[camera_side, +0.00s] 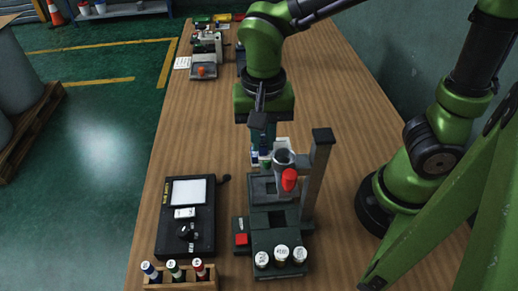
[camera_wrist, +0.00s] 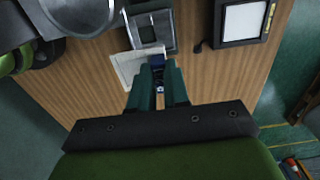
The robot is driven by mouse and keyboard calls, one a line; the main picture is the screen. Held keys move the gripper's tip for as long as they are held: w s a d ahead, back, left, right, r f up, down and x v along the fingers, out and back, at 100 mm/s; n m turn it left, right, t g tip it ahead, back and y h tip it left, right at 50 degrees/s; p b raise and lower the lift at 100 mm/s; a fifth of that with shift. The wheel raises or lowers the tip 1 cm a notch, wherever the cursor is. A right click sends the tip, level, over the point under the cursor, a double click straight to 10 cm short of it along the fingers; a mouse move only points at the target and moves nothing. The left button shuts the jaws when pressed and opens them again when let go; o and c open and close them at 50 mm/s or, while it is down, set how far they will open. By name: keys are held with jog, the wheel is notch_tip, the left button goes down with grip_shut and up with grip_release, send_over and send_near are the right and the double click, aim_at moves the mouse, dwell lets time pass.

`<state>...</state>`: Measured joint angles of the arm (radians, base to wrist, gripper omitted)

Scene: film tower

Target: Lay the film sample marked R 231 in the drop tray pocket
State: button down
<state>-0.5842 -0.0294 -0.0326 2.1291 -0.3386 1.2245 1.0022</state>
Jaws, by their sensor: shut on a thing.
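My gripper (camera_wrist: 159,75) is shut on a small dark blue block (camera_wrist: 157,62), which shows between its fingertips. A pale flat frame-like piece (camera_wrist: 126,69) lies against this block and looks like the film sample; I cannot read its mark. In the side view my gripper (camera_side: 262,150) is beside the tower, with part of the pale piece (camera_side: 281,143) showing behind the funnel. The grey tray (camera_side: 261,187) stands low beside the tower post, just in front of my gripper. Its square recess shows in the wrist view (camera_wrist: 169,36). The sample is apart from or only overlapping the tray; I cannot tell.
The tower post (camera_side: 319,180) carries a grey funnel (camera_side: 284,158) and a red weight (camera_side: 289,180) close beside my gripper. A black light box (camera_side: 169,229) lies left. Several capped vials (camera_side: 281,254) and a wooden pen rack (camera_side: 180,283) stand at the near end.

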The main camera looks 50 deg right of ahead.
aim_at(259, 154)
jog(key=f, duration=0.2)
jog(key=a+f, duration=0.1)
jog(key=f, duration=0.1)
jog(key=shift+s+a+f, duration=0.1)
jog(key=shift+f, duration=3.2)
jog(key=shift+f, duration=0.3)
jog(key=c, duration=1)
grip_release()
jog(key=shift+o, duration=0.2)
jog(key=o, duration=0.5)
jog(key=shift+r, duration=0.1)
jog(key=shift+r, duration=3.45)
